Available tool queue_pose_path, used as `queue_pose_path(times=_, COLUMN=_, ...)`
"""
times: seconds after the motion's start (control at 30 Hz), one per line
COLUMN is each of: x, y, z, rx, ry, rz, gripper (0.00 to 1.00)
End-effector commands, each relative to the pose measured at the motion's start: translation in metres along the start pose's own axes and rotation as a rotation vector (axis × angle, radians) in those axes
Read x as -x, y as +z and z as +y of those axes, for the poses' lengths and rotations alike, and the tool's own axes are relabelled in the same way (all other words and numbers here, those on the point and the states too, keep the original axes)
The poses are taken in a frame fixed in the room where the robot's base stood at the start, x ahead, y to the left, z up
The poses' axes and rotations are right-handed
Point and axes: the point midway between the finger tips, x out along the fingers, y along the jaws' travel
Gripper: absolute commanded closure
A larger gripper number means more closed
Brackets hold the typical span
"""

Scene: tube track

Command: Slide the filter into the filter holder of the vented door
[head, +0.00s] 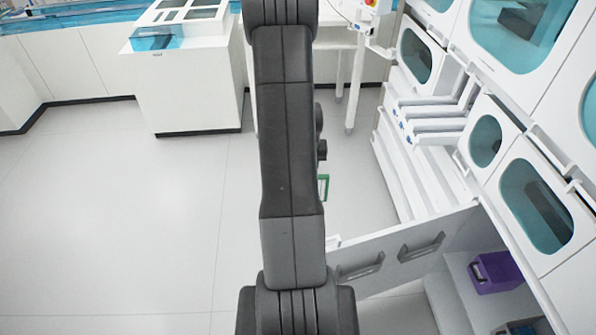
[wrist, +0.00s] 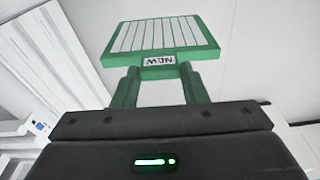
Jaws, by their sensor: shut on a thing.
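The filter (wrist: 160,36) has a green frame, white pleats and a label that reads upside down in the wrist view. Its green edge shows in the head view (head: 323,187), just right of my dark arm. My gripper (wrist: 160,105) is shut on the filter; two green posts run between its black body and the filter frame. The fingertips are hard to make out. A grey panel (head: 384,258), which looks like the vented door, stands open from the cabinet wall, below and right of the filter. It carries two dark bracket-like parts. I cannot make out which is the filter holder.
A white cabinet wall with teal windows (head: 520,30) runs along the right, with white ledges (head: 430,120) jutting out. A purple box (head: 495,272) sits in the open lower compartment. A white cabinet (head: 195,80) stands behind. The floor (head: 110,220) at left is clear.

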Motion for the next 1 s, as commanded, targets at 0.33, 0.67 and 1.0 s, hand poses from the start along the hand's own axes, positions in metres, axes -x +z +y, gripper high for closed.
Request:
queue_pose_path(times=0.33, x=0.006, y=-0.007, z=0.055, rx=0.010, ry=-0.002, rz=0.002, gripper=0.84)
queue_pose_path(times=0.67, x=0.023, y=0.002, z=0.153, rx=0.031, ry=-0.004, rz=0.005, gripper=0.84)
queue_pose_path(times=1.0, x=0.061, y=0.055, z=0.273, rx=0.056, ry=-0.007, rz=0.004, gripper=0.84)
